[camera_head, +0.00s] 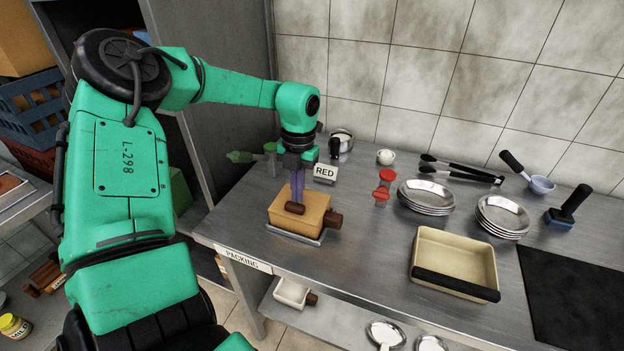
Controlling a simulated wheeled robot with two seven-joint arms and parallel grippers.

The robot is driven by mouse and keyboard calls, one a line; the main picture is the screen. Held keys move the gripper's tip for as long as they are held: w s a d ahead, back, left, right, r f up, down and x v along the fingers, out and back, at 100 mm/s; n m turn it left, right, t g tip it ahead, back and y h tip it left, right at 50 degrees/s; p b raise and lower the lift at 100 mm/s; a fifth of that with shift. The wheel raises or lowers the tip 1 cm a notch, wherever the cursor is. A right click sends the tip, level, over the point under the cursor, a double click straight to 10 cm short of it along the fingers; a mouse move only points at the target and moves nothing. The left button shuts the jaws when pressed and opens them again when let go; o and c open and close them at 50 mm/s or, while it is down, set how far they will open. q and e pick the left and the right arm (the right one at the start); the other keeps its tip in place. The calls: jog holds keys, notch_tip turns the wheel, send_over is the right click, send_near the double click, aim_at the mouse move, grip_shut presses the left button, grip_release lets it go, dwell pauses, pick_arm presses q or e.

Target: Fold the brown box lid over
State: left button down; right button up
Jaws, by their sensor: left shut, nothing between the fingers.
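The brown box (283,222) sits on a thin grey tray or plate (297,238) on the steel counter near its left end. Its tan top looks flat; I cannot tell whether the lid is fully down. The tips are at or just above the top; contact is unclear. My right gripper is not in view.
Red-topped shakers (384,187), stacked plates (427,196) and a cream tray (453,262) are to the right. The counter (365,260) between box and cream tray is clear.

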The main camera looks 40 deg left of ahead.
pick_arm(q)
jog(key=shift+s+f, duration=0.1)
jog(key=shift+w+a+r+p, duration=0.25)
jog(key=shift+w+a+r, duration=0.05)
jog(key=shift+w+r, duration=0.6)
jog(key=shift+w+a+r+p, duration=0.3)
jog(key=shift+w+r, duration=0.45)
jog(key=shift+r, duration=0.25)
jog(key=shift+r, duration=0.1)
notch_tip(320, 180, up, 14)
send_over(306, 193)
jog(key=shift+r+b, duration=0.15)
jog(key=shift+b, duration=0.15)
jog(key=shift+s, duration=0.1)
